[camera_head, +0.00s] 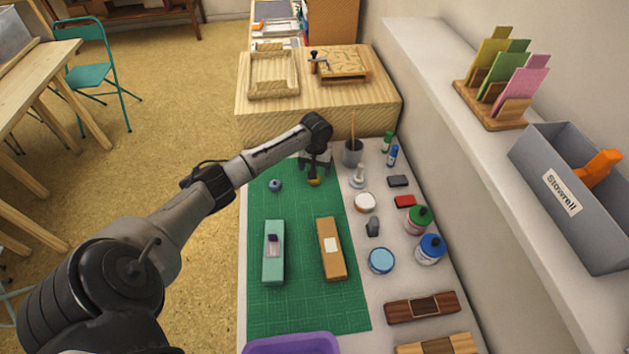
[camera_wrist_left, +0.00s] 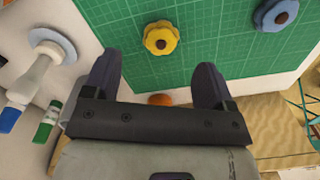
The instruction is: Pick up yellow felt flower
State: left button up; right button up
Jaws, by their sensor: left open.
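The yellow felt flower (camera_wrist_left: 161,37) lies flat on the green cutting mat (camera_wrist_left: 135,12), with a brown centre. In the head view the yellow flower (camera_head: 314,182) shows just below my left gripper (camera_head: 316,165), partly covered by it. In the left wrist view my left gripper (camera_wrist_left: 154,82) has its two dark fingers spread apart with nothing held. The flower lies beyond the fingertips, roughly in line with the gap, not touched in that view. My right gripper is not in view.
A blue felt flower (camera_head: 275,185) lies left of the yellow one. A white-based stamp (camera_head: 358,177) and brush cup (camera_head: 353,153) stand to the right. Teal (camera_head: 273,262) and orange boxes (camera_head: 331,255) lie nearer on the mat. An orange object (camera_wrist_left: 160,99) is mostly hidden behind the gripper.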

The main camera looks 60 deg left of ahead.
pick_arm(q)
jog(key=f, duration=0.1)
jog(key=f+b, duration=0.1)
jog(key=f, duration=0.1)
jog(key=f+b, duration=0.1)
jog(key=shift+a+f, duration=0.15)
jog(key=shift+a, duration=0.1)
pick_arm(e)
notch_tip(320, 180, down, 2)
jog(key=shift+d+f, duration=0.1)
pick_arm(q)
jog(key=shift+f, duration=0.5)
jog(key=shift+c, duration=1.4)
jog(key=shift+r, duration=0.1)
jog(key=c, duration=0.7)
